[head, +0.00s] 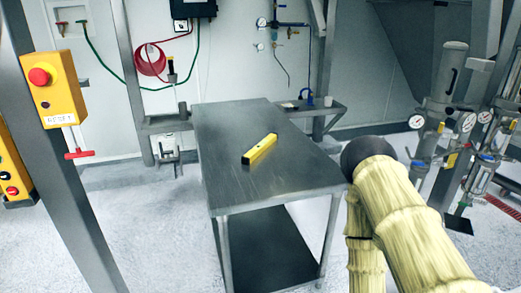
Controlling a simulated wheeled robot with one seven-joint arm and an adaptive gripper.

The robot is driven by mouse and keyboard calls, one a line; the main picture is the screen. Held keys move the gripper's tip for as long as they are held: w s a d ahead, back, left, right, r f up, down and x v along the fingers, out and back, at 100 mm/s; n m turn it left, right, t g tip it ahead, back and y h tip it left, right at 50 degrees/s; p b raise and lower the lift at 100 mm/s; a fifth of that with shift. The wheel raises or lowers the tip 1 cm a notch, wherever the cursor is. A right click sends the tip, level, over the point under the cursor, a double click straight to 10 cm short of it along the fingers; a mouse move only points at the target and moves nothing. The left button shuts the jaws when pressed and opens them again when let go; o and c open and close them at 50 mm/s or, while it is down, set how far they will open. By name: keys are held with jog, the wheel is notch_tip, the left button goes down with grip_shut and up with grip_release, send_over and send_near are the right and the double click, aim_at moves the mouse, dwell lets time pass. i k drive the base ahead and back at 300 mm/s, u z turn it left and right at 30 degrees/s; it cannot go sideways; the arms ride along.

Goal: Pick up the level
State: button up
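The level (260,149) is a short yellow bar lying on the grey metal table (232,126), near the middle of its top. It lies at a slant, and its near end shows dark. Nothing touches it but the table. My arm, in a pale yellow cover, reaches in from the lower right and stops near the table's right edge. My gripper's fingers cannot be made out in this view.
A post with a yellow box and red button (39,76) stands at the left. Pipes and gauges (467,123) stand at the right. A small side shelf (318,108) with a blue tool (306,96) is behind the table. The rest of the tabletop is clear.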

aim_at(249, 158)
jog(key=u, duration=0.55)
jog(key=k, duration=0.65)
jog(key=u, duration=0.65)
jog(key=i, duration=1.35)
jog(key=z, duration=0.85)
